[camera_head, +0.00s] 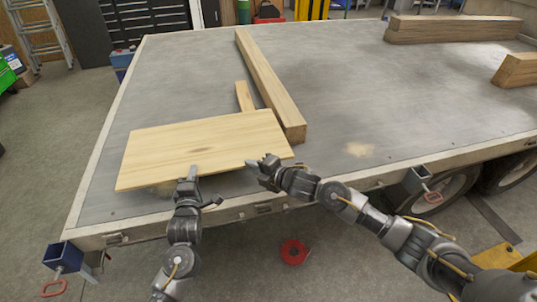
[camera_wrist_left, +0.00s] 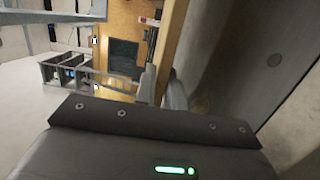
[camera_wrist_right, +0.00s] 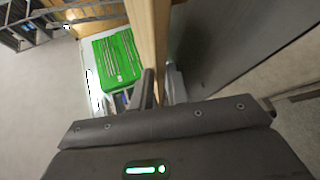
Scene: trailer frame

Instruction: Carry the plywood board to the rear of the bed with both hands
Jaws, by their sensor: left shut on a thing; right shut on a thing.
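The plywood board (camera_head: 205,145) is a pale, thin rectangle over the left part of the grey trailer bed (camera_head: 345,95). Its near edge faces me and it looks roughly level; I cannot tell whether it touches the bed. My left gripper (camera_head: 192,174) is shut on the near edge, around its middle. My right gripper (camera_head: 256,165) is shut on the near edge toward the right corner. The board's edge shows between the fingers in the left wrist view (camera_wrist_left: 176,50) and in the right wrist view (camera_wrist_right: 149,40).
A long timber beam (camera_head: 270,85) lies just right of the board, its near end close to the board's right edge. A short wood piece (camera_head: 244,96) lies behind the board. More beams (camera_head: 450,29) lie at the far right. The middle of the bed is clear.

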